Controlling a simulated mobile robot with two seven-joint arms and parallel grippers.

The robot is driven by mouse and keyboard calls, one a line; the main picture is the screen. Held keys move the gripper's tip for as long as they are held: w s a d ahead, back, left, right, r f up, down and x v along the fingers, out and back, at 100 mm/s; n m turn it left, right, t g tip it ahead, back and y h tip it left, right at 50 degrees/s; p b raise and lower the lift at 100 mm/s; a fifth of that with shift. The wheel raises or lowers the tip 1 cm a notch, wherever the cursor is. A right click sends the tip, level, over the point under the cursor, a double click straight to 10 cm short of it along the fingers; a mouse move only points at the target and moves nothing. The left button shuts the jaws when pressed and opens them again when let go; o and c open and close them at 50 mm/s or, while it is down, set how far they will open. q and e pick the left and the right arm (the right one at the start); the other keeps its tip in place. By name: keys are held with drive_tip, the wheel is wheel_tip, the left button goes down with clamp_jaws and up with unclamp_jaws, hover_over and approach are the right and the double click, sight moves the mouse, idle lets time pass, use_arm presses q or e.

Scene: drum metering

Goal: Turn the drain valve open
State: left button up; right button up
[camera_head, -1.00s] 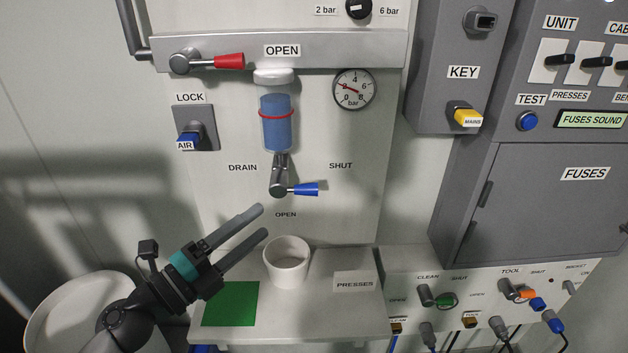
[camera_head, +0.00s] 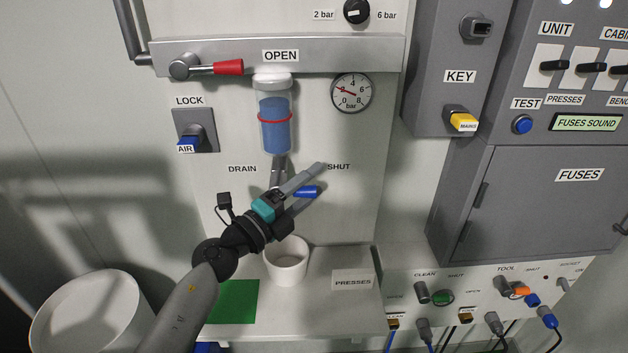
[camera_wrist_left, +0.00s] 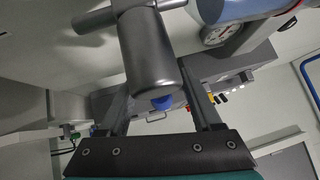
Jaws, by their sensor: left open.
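The drain valve sits under the blue-filled glass bowl (camera_head: 275,125). Its blue lever handle (camera_head: 306,191) points right, on the side of the SHUT label (camera_head: 339,167). The valve body and the OPEN label below are hidden behind my left gripper (camera_head: 315,178). That gripper is open, its fingers reaching up and right around the lever area. In the left wrist view, the grey metal valve part (camera_wrist_left: 150,60) and the blue handle end (camera_wrist_left: 162,103) show between the two spread fingers. I cannot tell whether they touch. My right gripper is not in view.
A white cup (camera_head: 287,262) stands on the shelf below the valve, beside a green square (camera_head: 234,302). A red-handled lever (camera_head: 228,67) and a pressure gauge (camera_head: 351,92) are above. A blue-handled AIR lock (camera_head: 187,143) is at left, and a grey fuse cabinet (camera_head: 540,205) at right.

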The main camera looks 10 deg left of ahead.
use_arm(q)
drive_tip(key=shift+w+d, duration=0.3)
drive_tip(key=shift+w, duration=0.1)
clamp_jaws()
idle(0.4)
idle(0.9)
